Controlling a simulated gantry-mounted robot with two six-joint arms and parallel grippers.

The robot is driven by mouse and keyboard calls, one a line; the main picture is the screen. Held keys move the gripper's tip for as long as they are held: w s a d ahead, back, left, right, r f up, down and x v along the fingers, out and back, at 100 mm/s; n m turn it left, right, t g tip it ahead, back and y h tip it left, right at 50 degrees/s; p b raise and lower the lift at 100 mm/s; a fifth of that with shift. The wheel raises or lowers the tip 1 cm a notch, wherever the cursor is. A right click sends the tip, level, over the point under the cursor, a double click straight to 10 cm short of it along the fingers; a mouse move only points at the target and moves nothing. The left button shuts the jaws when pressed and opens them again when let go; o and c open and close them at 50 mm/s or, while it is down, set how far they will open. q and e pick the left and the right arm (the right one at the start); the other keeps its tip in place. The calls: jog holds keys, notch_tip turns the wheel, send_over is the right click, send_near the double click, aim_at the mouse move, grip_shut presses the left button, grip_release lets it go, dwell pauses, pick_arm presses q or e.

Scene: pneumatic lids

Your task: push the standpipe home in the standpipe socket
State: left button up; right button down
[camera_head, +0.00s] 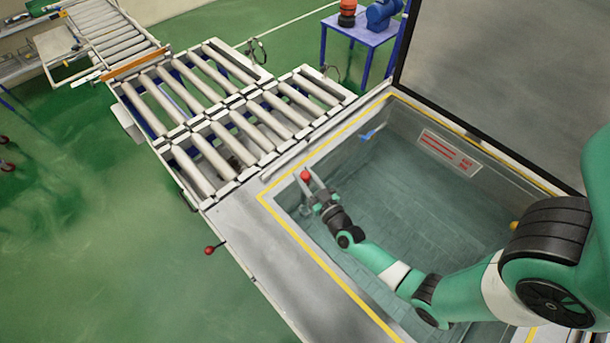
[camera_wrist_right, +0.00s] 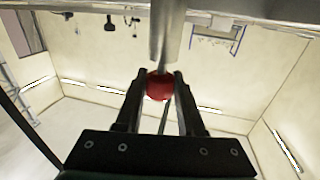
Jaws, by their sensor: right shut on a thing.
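The tank (camera_head: 365,132) is filled with greenish water inside a yellow-lined rim. My right arm reaches in from the right, and my right gripper (camera_head: 311,187) is at the tank's left side. It is shut on the standpipe, whose red ball end (camera_head: 305,175) shows at the fingertips. In the right wrist view, the red ball (camera_wrist_right: 159,87) sits between the two fingers (camera_wrist_right: 160,78), and a grey metal tube (camera_wrist_right: 168,35) runs from it to the top edge. The standpipe socket cannot be made out. My left gripper is not in view.
A roller conveyor (camera_head: 215,112) adjoins the tank on the left. A red-knobbed lever (camera_head: 209,250) sticks out from the tank's outer side. A dark raised lid (camera_head: 500,70) stands behind the tank. A small blue table (camera_head: 362,32) stands at the back.

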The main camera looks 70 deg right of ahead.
notch_tip(320, 180, down, 5)
jog(key=b, duration=0.4)
jog(key=shift+f, duration=0.15)
dwell(1.4)
jog(key=shift+f+b, duration=2.15)
jog(key=shift+f, duration=0.25)
jog(key=shift+c, duration=2.2)
grip_release()
